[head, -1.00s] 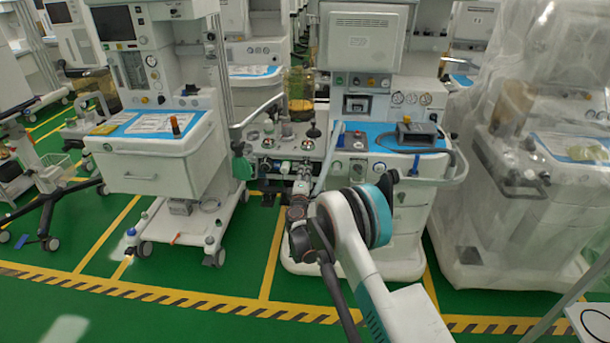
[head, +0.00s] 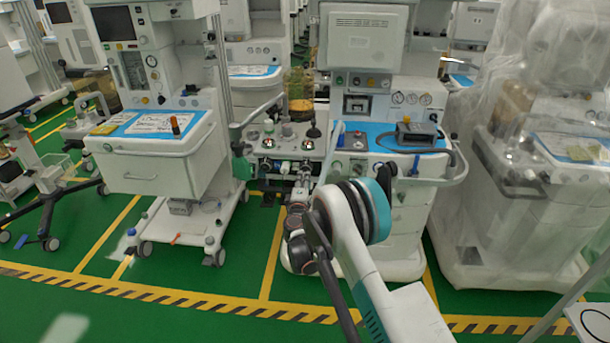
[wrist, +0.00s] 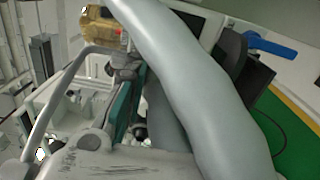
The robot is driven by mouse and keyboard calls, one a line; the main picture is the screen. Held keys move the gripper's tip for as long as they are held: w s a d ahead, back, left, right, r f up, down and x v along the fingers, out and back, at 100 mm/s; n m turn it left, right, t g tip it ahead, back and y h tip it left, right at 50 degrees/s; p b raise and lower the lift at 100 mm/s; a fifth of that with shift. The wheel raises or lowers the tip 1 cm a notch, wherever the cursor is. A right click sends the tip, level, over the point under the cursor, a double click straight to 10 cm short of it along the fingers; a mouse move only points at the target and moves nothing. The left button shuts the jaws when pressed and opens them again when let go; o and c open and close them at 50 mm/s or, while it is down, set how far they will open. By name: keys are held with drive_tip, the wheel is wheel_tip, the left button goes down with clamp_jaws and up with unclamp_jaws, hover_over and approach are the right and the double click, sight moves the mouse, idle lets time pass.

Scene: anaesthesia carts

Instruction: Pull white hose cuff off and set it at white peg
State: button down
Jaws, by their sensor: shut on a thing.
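My gripper (head: 301,170) is at the front of the middle machine's left-hand block of fittings, small and partly hidden by my own arm in the head view. It is shut, apparently on the white hose cuff, which I cannot make out clearly there. A pale hose (head: 329,155) rises just right of the gripper. In the wrist view a thick pale grey hose (wrist: 195,75) crosses very close from top to lower right and hides much of the scene, including the jaws' contact. I cannot pick out the white peg with certainty.
The middle machine (head: 405,205) carries a blue top with a dark device (head: 417,135). A white drawer cart (head: 150,165) stands to the left. A plastic-draped machine (head: 530,190) stands to the right.

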drive_tip(key=shift+s, duration=1.1)
drive_tip(key=s+d+r, duration=0.8)
drive_tip(key=d+r, duration=0.3)
drive_tip(key=d, duration=0.2)
drive_tip(key=s+d+r, duration=0.8)
drive_tip(key=d+r, duration=0.3)
drive_tip(key=d, duration=0.3)
drive_tip(key=shift+s+r+y, duration=0.2)
drive_tip(key=shift+r+y, duration=0.1)
drive_tip(key=shift+r, duration=0.1)
